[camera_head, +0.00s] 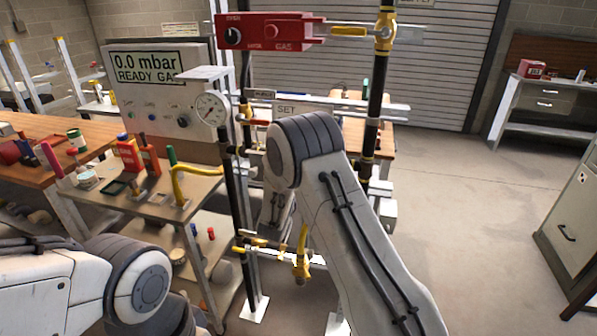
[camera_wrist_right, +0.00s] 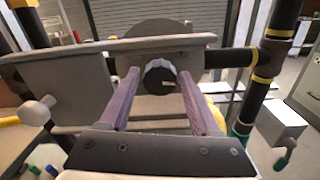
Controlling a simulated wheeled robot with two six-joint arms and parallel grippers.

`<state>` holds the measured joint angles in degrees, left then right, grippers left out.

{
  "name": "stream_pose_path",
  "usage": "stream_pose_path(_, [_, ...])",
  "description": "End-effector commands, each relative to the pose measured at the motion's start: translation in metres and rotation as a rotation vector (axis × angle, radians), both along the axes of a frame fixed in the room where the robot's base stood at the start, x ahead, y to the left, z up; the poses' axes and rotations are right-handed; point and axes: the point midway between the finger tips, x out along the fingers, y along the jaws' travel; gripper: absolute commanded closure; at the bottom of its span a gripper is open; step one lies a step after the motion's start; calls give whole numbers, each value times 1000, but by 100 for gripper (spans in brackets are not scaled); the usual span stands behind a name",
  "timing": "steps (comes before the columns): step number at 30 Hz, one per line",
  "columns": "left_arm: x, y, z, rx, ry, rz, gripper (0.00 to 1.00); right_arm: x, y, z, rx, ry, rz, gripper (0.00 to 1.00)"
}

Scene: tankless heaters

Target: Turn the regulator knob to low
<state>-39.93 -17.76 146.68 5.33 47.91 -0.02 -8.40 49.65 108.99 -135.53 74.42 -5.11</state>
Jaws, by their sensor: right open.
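In the right wrist view, the regulator knob (camera_wrist_right: 159,78) is a small dark round knob with a pale ridged rim and a light mark on its face. It sits below a flat grey plate (camera_wrist_right: 120,45), with a dark round disc (camera_wrist_right: 155,29) behind. My right gripper (camera_wrist_right: 160,74) is open, its two purple fingers pointing at the knob, one on each side in the picture. Contact cannot be told. In the head view, my right arm hides the knob and the right gripper; a "SET" plate (camera_head: 287,109) shows just above the arm. My left gripper is out of view.
Dark vertical pipes (camera_head: 375,100) with yellow fittings flank the regulator. A cluttered bench (camera_head: 150,195) stands left; open floor (camera_head: 470,210) lies right.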

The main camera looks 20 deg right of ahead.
Motion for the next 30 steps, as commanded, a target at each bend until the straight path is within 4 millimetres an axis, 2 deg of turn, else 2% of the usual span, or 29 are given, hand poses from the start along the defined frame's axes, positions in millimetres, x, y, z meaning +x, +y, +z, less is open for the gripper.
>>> stream_pose_path(2, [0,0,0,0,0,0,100,0,0,0,0,0,0,36])
stream_pose_path(5, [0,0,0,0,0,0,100,0,0,0,0,0,0,71])
stream_pose_path(7, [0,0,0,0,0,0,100,0,0,0,0,0,0,97])
stream_pose_path(8, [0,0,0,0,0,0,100,0,0,0,0,0,0,100])
stream_pose_path(20, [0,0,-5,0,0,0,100,0,1,-1,-69,46,1,100])
stream_pose_path(30, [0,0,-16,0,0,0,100,1,2,-1,-294,198,2,100])
